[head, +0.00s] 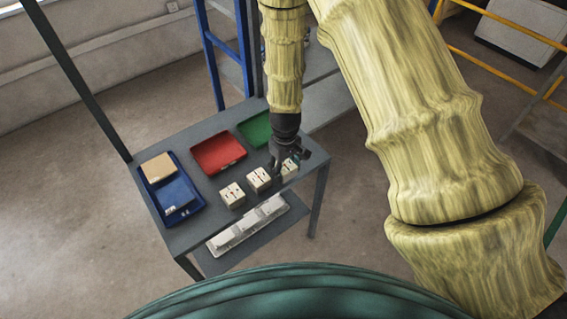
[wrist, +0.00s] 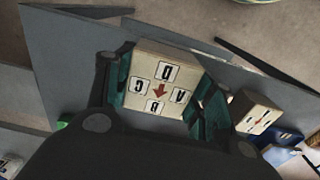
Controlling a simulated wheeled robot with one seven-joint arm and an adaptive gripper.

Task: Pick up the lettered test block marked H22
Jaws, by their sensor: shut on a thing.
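Three pale lettered test blocks show in the head view: a left one (head: 232,195), a middle one (head: 259,180) and a right one (head: 290,169), partly hidden by my gripper (head: 286,157). My gripper is at the right block, near the table's right end. In the wrist view my gripper (wrist: 160,85) is shut on a lettered test block (wrist: 143,99). Its face shows the letters A, B, C and D around a red arrow. Another block (wrist: 257,111) stands apart to the right. I cannot read H22 on any block, nor tell whether the held block touches the table.
The grey table (head: 200,226) also bears a blue tray (head: 190,206) with a brown box (head: 158,168), a red tray (head: 218,152) and a green tray (head: 256,129). White items (head: 246,228) lie on a lower shelf. A blue upright frame (head: 212,60) stands behind.

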